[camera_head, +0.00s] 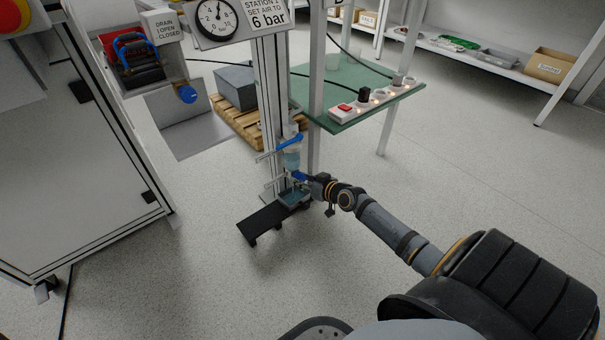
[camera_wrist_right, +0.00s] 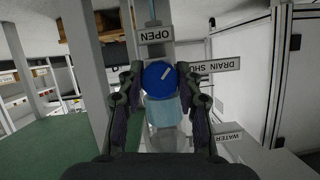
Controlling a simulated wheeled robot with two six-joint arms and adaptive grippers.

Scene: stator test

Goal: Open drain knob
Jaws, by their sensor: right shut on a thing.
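The drain knob (camera_wrist_right: 160,78) is round and blue with a white pointer line, which slants up to the right in the right wrist view. My right gripper (camera_wrist_right: 160,73) has one finger on each side of it and is shut on it. An OPEN label (camera_wrist_right: 157,35) is above the knob, and a DRAIN SHUT label (camera_wrist_right: 216,66) is to its right, partly hidden by a finger. A clear bowl (camera_wrist_right: 166,112) with a bluish upper part is below the knob. In the head view my right gripper (camera_head: 303,181) reaches the low unit on the post. My left gripper is not in view.
A blue lever (camera_head: 289,142) sits just above my right gripper. A black pedal-like plate (camera_head: 264,221) lies at the post's foot. A green table (camera_head: 340,120) stands behind, and a white cabinet (camera_head: 80,180) on the left. The floor in front is clear.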

